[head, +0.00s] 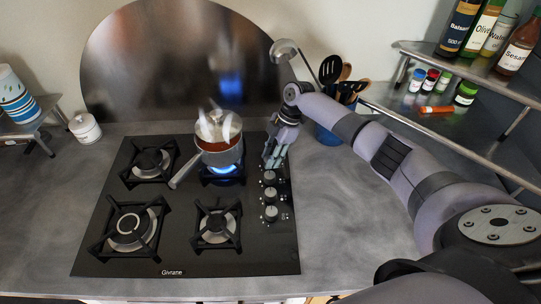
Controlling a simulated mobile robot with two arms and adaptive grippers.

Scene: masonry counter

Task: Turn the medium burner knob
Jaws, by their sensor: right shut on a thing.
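The black hob (178,255) lies in the counter with several burners and a column of knobs along its right side. Three knobs show: an upper one (270,178), a middle one (270,194) and a lower one (271,213). My right gripper (270,163) points down at the far end of this column and is shut on a knob there, which its fingers mostly hide. A blue flame (228,169) burns on the back right burner, under a saucepan. My left gripper is out of view.
The steaming saucepan (218,155) stands just left of my right gripper, its handle toward the front left. A blue utensil pot (327,135) stands behind right. Shelves with bottles (460,85) are at right. A white jar (84,128) is at left. The counter right of the hob is clear.

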